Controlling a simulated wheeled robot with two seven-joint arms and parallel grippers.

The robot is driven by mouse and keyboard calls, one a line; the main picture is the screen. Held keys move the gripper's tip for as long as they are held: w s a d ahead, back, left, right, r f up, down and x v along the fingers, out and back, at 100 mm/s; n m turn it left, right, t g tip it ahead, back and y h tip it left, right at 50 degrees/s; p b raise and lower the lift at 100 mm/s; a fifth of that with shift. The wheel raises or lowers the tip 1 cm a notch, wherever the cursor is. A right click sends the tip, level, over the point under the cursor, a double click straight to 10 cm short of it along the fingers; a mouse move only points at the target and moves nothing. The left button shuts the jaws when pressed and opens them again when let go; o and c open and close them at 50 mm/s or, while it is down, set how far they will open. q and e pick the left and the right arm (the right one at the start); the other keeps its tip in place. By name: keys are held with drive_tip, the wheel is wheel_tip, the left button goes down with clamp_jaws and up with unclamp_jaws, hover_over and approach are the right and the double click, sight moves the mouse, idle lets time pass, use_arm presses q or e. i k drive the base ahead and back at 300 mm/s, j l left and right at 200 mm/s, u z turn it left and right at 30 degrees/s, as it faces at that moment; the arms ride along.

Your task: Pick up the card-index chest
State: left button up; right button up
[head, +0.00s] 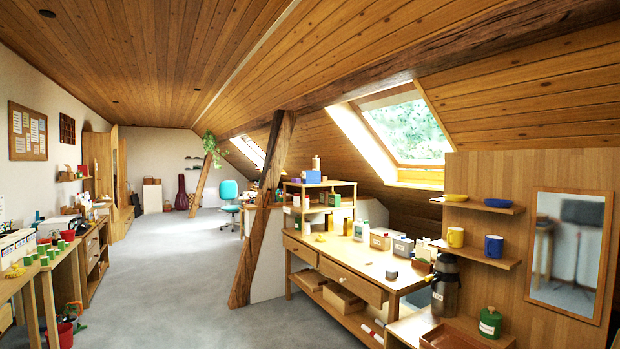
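No thing in the head view can be told for certain as the card-index chest. Several small boxes stand on the wooden workbench (345,257) at the right, among them a tan box (380,240) and a grey box (403,247), both with pale labels. A larger wooden box (343,299) sits on the bench's lower shelf, under the drawers. They are too small here to make out card drawers. Neither of my grippers is in view.
A slanted timber brace (262,210) stands at the bench's far end. Left tables (42,267) hold cups and boxes, with a red bucket (66,333) on the floor. A dark flask (446,284) stands at right. The grey floor (190,270) between is clear.

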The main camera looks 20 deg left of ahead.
sight(313, 177)
drive_tip(key=i+u, duration=0.1)
drive_tip(key=u, duration=1.25)
drive_tip(key=i+j, duration=0.15)
drive_tip(key=i, duration=1.95)
drive_tip(key=i+j, duration=0.15)
drive_tip(key=i, duration=1.95)
drive_tip(key=i+j, duration=0.15)
drive_tip(key=i, duration=1.95)
